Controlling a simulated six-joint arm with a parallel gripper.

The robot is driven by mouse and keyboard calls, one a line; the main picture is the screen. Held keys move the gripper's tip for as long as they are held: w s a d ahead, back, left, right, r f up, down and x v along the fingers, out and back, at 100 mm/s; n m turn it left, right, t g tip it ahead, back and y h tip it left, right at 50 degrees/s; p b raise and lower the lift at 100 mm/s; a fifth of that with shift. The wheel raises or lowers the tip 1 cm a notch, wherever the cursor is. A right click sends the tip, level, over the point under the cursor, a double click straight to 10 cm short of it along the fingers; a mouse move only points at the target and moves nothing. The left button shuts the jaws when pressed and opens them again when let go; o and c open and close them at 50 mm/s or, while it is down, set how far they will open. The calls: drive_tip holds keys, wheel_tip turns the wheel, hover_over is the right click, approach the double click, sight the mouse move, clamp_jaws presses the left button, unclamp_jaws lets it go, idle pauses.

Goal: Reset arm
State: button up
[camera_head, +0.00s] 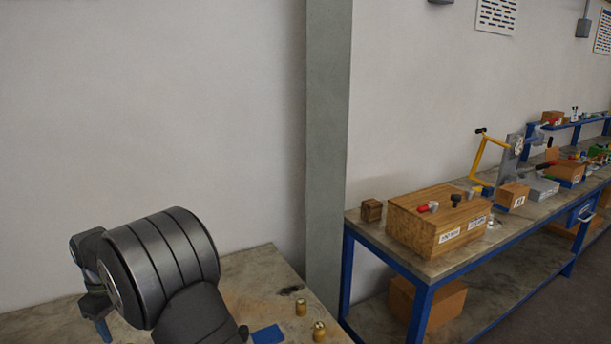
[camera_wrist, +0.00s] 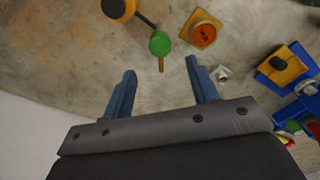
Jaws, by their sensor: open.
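My gripper (camera_wrist: 160,75) shows in the wrist view with its two blue fingers spread apart. It is open, and nothing is held between the fingers. Part of my dark grey arm (camera_head: 160,262) fills the lower left of the head view, above a worktop. A blue piece at the arm's far left end may be a finger, but I cannot tell how the jaws stand there.
In the wrist view, a green round knob (camera_wrist: 160,43), a tan block with an orange disc (camera_wrist: 204,32) and blue-yellow parts (camera_wrist: 285,66) lie past the fingers. In the head view, brass pieces (camera_head: 319,331) stand on the near worktop (camera_head: 255,280); a grey pillar (camera_head: 328,130) rises behind.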

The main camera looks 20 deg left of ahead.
wheel_tip(320, 180, up, 9)
wheel_tip(320, 180, down, 18)
drive_tip(key=shift+r, duration=0.1)
drive_tip(key=shift+f+n, duration=0.2)
drive_tip(key=shift+n, duration=0.1)
drive_tip(key=n, duration=0.7)
drive_tip(key=shift+r+n, duration=0.1)
drive_tip(key=shift+n, duration=0.3)
drive_tip(key=n, duration=0.4)
drive_tip(key=shift+n, duration=1.8)
